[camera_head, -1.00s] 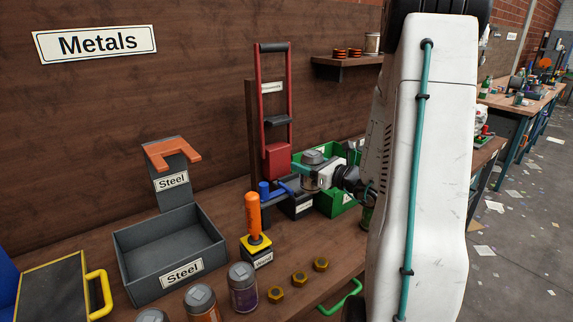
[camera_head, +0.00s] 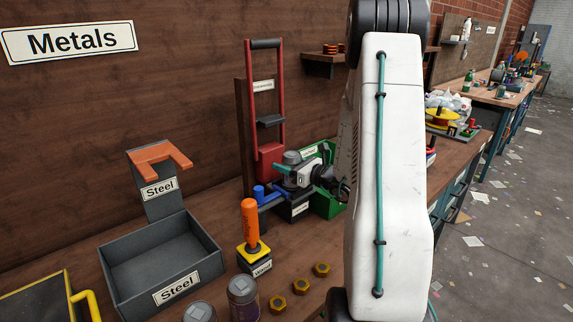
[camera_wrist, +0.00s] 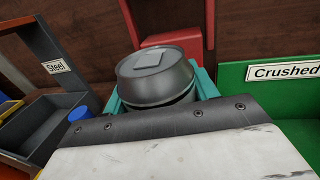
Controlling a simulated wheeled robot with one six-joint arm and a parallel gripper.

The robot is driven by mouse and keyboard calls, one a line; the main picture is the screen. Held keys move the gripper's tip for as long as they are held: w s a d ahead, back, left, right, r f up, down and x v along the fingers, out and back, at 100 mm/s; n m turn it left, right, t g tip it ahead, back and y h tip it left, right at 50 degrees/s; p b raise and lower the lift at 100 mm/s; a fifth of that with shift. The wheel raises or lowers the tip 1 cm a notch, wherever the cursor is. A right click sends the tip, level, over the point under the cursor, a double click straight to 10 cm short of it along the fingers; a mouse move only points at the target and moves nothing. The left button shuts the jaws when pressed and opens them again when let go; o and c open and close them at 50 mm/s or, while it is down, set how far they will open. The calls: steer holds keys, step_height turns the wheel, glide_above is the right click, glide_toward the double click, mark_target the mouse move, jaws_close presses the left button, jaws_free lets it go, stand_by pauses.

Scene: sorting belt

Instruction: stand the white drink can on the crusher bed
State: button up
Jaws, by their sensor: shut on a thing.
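My gripper (camera_head: 291,173) is shut on a drink can (camera_head: 291,158), held upright. In the wrist view the can (camera_wrist: 156,72) shows a grey metal top with a square tab, between the teal fingers; most of its side is hidden, so I cannot tell its colour. The crusher is a tall red frame (camera_head: 281,95) with a red block (camera_head: 270,164) at its lower end. The block (camera_wrist: 172,41) is just behind the can in the wrist view. The crusher bed is mostly hidden by the gripper and can, so I cannot tell whether the can touches it.
A green crate (camera_wrist: 262,105) labelled "Crushed" stands right of the can. A grey Steel bin (camera_head: 125,285), an orange-handled stand (camera_head: 250,222) and several nuts (camera_head: 300,287) are in front and left. Further cans (camera_head: 243,300) stand at the near edge.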

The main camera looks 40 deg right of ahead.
steer(key=shift+f, duration=0.1)
steer(key=o, duration=0.9)
steer(key=shift+o, duration=0.2)
steer(key=s+d, duration=0.1)
steer(key=s, duration=1.1)
steer(key=shift+d, duration=0.3)
